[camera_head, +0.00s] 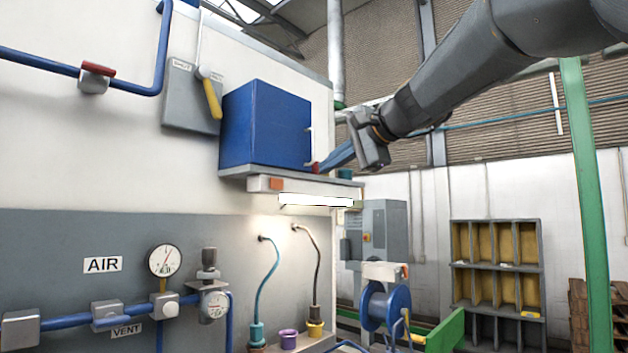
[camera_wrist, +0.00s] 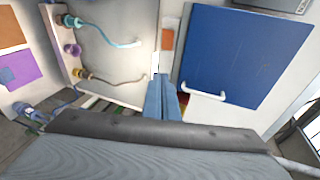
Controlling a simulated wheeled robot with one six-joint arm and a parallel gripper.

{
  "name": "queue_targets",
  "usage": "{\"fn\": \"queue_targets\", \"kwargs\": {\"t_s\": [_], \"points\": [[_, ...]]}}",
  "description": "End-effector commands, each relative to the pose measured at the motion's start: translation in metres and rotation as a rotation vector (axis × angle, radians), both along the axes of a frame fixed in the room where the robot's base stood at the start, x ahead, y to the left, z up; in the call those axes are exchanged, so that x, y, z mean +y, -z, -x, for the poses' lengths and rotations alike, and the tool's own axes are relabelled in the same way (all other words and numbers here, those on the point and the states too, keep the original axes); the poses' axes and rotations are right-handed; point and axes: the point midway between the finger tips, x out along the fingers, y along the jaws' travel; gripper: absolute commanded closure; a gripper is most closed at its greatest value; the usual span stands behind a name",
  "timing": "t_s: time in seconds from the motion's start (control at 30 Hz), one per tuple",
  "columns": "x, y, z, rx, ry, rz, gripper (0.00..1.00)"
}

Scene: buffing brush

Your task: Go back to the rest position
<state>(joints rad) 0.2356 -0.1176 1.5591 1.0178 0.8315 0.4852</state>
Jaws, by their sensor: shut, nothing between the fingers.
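My gripper (camera_head: 328,163) is at the right of the blue box (camera_head: 265,125), near the right end of the shelf (camera_head: 290,182) that bears the box. Its blue fingers are together with nothing between them. In the wrist view the closed fingers (camera_wrist: 161,82) point up the picture, left of the blue box face with its white handle (camera_wrist: 205,93). A small red piece (camera_head: 315,168) shows by the fingertips in the head view. I cannot tell whether the fingers touch it. My arm reaches in from the upper right.
A lit lamp (camera_head: 316,201) is under the shelf. A grey lever box (camera_head: 190,97) with a yellow handle is left of the blue box. Below are cables, gauges and a blue reel (camera_head: 387,306). A green post (camera_head: 588,200) stands at right, near a pigeonhole rack (camera_head: 496,262).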

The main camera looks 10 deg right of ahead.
Motion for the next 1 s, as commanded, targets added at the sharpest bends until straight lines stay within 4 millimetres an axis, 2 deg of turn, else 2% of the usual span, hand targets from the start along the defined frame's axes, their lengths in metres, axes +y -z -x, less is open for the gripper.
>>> {"fn": "queue_targets", "kwargs": {"t_s": [0.2, 0.77, 0.87, 0.97, 1.0], "points": [[-0.012, -0.005, 0.01, -0.001, 0.002, 0.0, 1.0], [-0.012, -0.004, 0.01, 0.001, 0.003, 0.0, 1.0], [-0.013, 0.009, 0.008, 0.018, 0.004, 0.015, 1.0], [-0.014, 0.046, 0.003, 0.064, 0.002, 0.064, 1.0], [-0.015, 0.069, 0.001, 0.09, 0.0, 0.093, 1.0]]}}
